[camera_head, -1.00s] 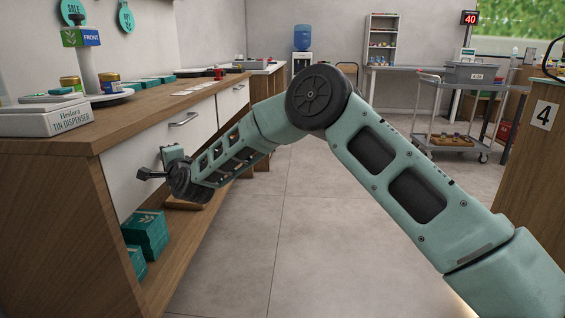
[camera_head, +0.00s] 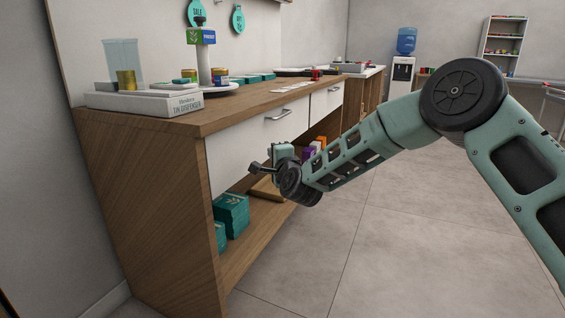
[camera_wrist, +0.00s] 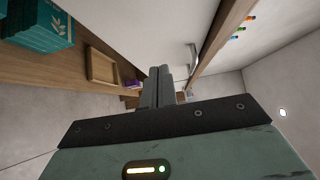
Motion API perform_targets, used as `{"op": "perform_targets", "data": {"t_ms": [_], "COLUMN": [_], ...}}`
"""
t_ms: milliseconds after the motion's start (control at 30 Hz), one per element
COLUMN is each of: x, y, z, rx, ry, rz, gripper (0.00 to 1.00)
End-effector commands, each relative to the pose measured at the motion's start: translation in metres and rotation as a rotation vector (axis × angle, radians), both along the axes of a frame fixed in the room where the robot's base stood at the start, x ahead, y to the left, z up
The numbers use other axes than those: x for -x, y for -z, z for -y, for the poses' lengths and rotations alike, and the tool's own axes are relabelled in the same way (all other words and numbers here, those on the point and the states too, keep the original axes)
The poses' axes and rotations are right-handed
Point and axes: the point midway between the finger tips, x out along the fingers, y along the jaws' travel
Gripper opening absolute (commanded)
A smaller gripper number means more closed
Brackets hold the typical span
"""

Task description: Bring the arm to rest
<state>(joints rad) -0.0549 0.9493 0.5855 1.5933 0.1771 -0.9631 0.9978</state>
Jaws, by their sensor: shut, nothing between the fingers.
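My arm reaches out from the right of the head view, bent at its large dark joint. My gripper (camera_head: 257,168) is at its far end, in front of the white drawer fronts of the wooden counter (camera_head: 150,185). In the wrist view my gripper (camera_wrist: 160,78) shows its two fingers pressed together with nothing between them. It appears close to the counter's front. I cannot tell the exact gap.
Teal boxes (camera_head: 231,214) and a wooden tray (camera_head: 266,190) sit on the counter's lower shelf. A tin dispenser (camera_head: 150,102) stands on top at the near end. A water cooler (camera_head: 403,72) and a shelf rack (camera_head: 502,42) stand at the back. The floor to the right is clear.

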Motion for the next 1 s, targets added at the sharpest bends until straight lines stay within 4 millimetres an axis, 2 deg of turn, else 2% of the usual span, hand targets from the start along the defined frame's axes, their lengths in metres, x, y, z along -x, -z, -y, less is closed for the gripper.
{"op": "perform_targets", "data": {"t_ms": [300, 467, 567, 633, 767, 800, 867, 900, 967, 1000], "x": [0.047, 0.058, 0.07, 0.088, 0.146, 0.169, 0.206, 0.23, 0.268, 0.294], "y": [-0.001, 0.0, -0.003, -0.005, -0.003, 0.0, 0.005, 0.008, 0.015, 0.018], "z": [0.013, 0.017, 0.006, -0.01, -0.043, -0.049, -0.053, -0.053, -0.047, -0.041], "rx": [0.001, 0.0, 0.049, 0.138, 0.412, 0.51, 0.658, 0.754, 0.894, 0.986], "ry": [0.0, 0.0, -0.042, -0.114, -0.321, -0.394, -0.504, -0.575, -0.683, -0.755], "rz": [-0.002, -0.001, -0.017, -0.05, -0.133, -0.159, -0.197, -0.22, -0.256, -0.277], "gripper": [0.0, 0.0, 0.0, 0.0, 0.0, 0.0, 0.0, 0.0, 0.0, 0.0]}}
